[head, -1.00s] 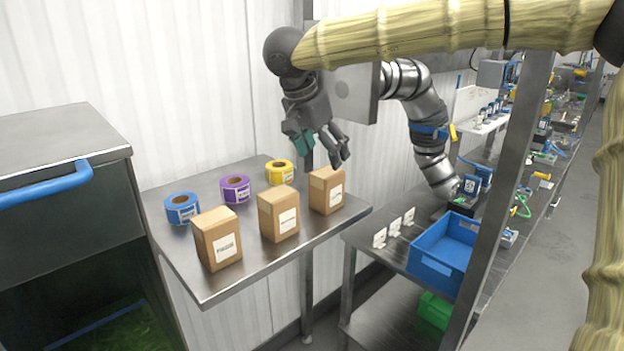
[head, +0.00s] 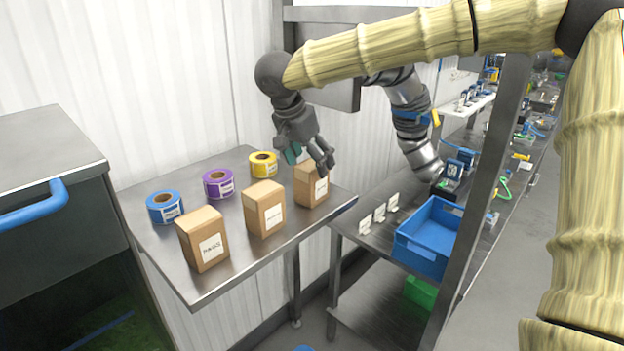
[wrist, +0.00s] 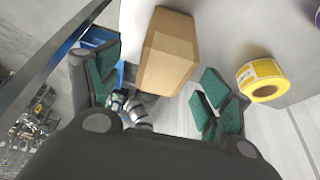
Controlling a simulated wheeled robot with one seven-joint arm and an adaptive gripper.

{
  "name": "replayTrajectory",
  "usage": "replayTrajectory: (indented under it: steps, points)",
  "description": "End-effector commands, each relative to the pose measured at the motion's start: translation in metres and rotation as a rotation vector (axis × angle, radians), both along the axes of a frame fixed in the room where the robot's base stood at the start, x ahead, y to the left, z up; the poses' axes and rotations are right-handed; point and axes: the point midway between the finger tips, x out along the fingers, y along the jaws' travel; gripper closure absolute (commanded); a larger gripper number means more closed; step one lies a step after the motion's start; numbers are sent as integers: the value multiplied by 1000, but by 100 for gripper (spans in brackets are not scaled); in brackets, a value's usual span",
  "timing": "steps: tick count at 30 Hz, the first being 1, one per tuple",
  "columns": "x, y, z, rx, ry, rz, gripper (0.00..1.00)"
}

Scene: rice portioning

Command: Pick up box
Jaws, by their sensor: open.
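Three brown cardboard boxes with white labels stand upright in a row on a steel table (head: 225,268): a front-left box (head: 203,240), a middle box (head: 264,209) and a right box (head: 311,187). My gripper (head: 322,162) is open at the top of the right box in the head view, its fingers pointing down toward it. In the wrist view the box (wrist: 168,52) lies ahead, between the open green-padded fingers of my gripper (wrist: 160,85). Whether a finger touches the box I cannot tell.
Blue (head: 165,207), purple (head: 218,184) and yellow (head: 263,164) label rolls stand behind the boxes; the yellow roll also shows in the wrist view (wrist: 262,80). A lower bench at right holds a blue bin (head: 425,250) and small white cards. A dark cabinet (head: 50,200) stands left.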

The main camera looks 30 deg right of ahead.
Motion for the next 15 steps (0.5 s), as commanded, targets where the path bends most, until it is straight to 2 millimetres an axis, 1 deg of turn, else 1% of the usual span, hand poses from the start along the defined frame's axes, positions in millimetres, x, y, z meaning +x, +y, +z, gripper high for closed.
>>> replayTrajectory:
  steps: [2, 7, 10, 15]
  points:
    - [2, -4, -5, 0, 2, 0, 21]
    - [5, -12, -26, 1, 2, -2, 21]
    - [6, -14, -31, 1, 1, -1, 21]
    - [6, -14, -31, 0, 0, -1, 21]
